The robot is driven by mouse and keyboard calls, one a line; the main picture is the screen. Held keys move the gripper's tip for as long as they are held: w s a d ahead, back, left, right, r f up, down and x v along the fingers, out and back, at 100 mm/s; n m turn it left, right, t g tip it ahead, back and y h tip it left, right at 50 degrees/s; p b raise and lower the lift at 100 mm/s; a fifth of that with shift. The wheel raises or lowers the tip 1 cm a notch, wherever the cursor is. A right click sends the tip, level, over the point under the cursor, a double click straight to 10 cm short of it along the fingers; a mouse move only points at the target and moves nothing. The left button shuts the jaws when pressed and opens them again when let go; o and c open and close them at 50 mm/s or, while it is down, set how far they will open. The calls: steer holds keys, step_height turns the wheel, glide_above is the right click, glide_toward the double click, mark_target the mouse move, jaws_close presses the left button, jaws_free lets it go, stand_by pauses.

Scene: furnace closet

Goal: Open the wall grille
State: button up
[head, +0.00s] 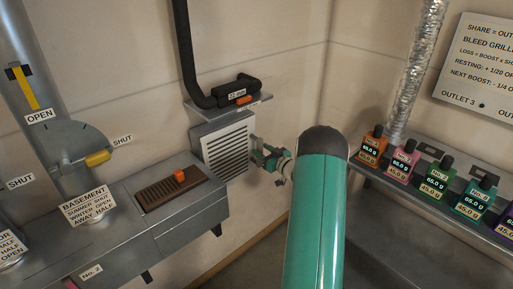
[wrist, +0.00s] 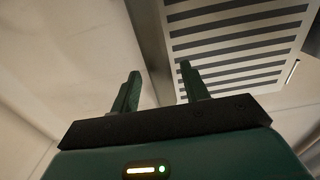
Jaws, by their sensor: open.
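The wall grille (head: 228,148) is a white slatted panel on a grey housing, low on the back wall below a small shelf. Its slats fill the upper right of the wrist view (wrist: 240,42). My gripper (head: 262,152) is just right of the grille's right edge in the head view. In the wrist view its two green fingers (wrist: 158,88) stand apart with nothing between them. The right finger overlaps the slats in that view; I cannot tell whether it touches. My green arm hides part of the wall and floor to the right.
A black hose (head: 186,50) and a shelf (head: 235,104) with a black nozzle sit above the grille. A grey duct box (head: 190,225) with a brown register stands at left. Several coloured bottles (head: 437,180) line a ledge at right. A silver flexible duct (head: 414,70) hangs behind them.

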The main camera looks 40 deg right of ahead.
steer(key=shift+w+a, duration=0.1)
steer(key=shift+w, duration=1.7)
jaws_close()
steer(key=shift+s, duration=0.15)
